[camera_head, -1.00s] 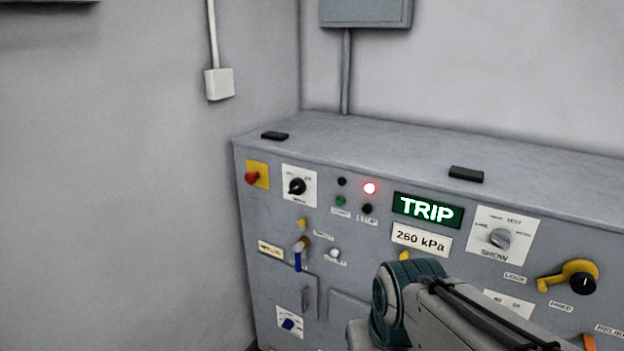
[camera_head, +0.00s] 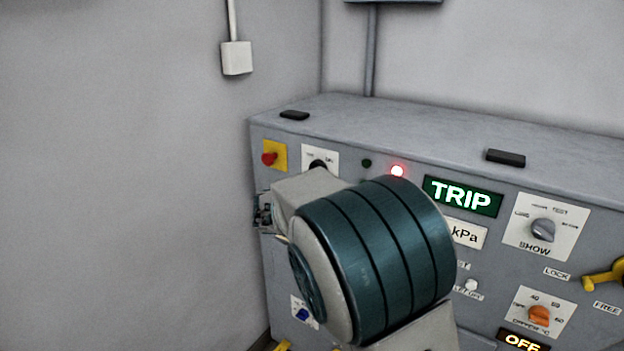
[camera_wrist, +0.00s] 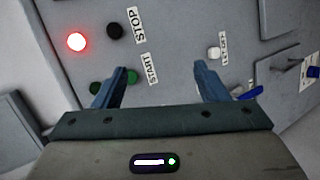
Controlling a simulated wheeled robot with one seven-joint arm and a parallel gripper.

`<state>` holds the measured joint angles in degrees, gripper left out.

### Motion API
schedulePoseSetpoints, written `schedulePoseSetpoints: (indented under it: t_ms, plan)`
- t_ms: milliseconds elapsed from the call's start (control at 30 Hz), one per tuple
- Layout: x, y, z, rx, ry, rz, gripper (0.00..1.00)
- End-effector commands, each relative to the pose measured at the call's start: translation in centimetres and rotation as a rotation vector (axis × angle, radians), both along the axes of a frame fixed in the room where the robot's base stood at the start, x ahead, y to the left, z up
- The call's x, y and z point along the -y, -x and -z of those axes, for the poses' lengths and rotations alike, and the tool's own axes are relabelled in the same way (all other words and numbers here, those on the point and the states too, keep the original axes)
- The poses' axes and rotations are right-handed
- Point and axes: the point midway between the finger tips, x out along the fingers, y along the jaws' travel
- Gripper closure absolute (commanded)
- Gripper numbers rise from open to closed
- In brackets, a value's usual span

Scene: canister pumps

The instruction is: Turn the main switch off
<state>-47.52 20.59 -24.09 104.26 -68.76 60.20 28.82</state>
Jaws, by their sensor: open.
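A black rotary switch (camera_head: 318,165) on a white plate sits at the panel's upper left; its lettering is too small to read, so I cannot confirm that it is the main switch. My arm hides its lower part, and its setting is unclear. My gripper (camera_wrist: 160,80) is open and empty in the wrist view. Its fingers point at the panel face near the START and STOP labels. In the head view, my arm hides most of the gripper. The rotary switch is not seen in the wrist view.
A red knob (camera_head: 269,158) on a yellow plate is left of the switch. A red lamp (camera_head: 397,171) glows, and a green display (camera_head: 462,196) reads TRIP. The wrist view shows a black button (camera_wrist: 116,31), a white button (camera_wrist: 213,52) and a blue handle (camera_wrist: 250,92).

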Motion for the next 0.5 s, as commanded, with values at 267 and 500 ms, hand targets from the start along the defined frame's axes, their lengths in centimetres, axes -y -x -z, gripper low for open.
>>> schedulePoseSetpoints:
  t_ms: [267, 500]
  plan:
    - [-12.2, -4.6, -1.6, 0.226, 0.281, -0.239, 0.33]
    - [-14.5, -5.7, -2.3, 0.281, 0.334, -0.290, 0.33]
